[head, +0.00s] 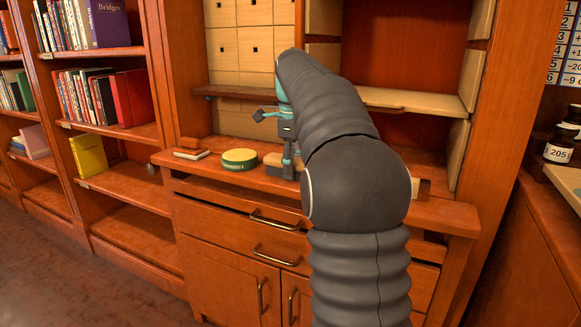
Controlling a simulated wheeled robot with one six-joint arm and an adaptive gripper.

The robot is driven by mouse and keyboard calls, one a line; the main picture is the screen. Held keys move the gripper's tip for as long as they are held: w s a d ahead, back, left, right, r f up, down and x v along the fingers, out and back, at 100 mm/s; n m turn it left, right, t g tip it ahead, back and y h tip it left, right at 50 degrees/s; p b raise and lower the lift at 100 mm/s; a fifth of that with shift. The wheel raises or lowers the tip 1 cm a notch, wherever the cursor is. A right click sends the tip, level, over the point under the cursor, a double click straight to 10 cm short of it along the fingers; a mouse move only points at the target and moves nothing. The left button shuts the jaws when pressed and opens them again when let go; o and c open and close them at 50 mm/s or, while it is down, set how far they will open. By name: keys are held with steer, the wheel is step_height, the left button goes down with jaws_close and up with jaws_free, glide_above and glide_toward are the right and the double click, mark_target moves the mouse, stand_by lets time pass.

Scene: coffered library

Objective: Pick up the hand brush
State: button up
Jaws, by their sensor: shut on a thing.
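The hand brush (272,160) appears to be the low tan block on the wooden counter, just right of a round green and yellow tin. Its right part is hidden behind my gripper and arm. My gripper (289,164) points down at it from above, with its fingers low around its right side. The gripper is shut on it. I cannot tell whether the brush is touching the counter or just clear of it.
The green and yellow tin (239,159) stands close on the left of the brush. Further left lies a small brown and white item (191,151). A shelf (240,92) runs above the counter (440,213). Bookshelves stand left; a jar (561,144) stands far right.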

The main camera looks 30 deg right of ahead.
step_height(320, 180, up, 10)
steer(key=p, duration=0.3)
steer(key=shift+p, duration=0.35)
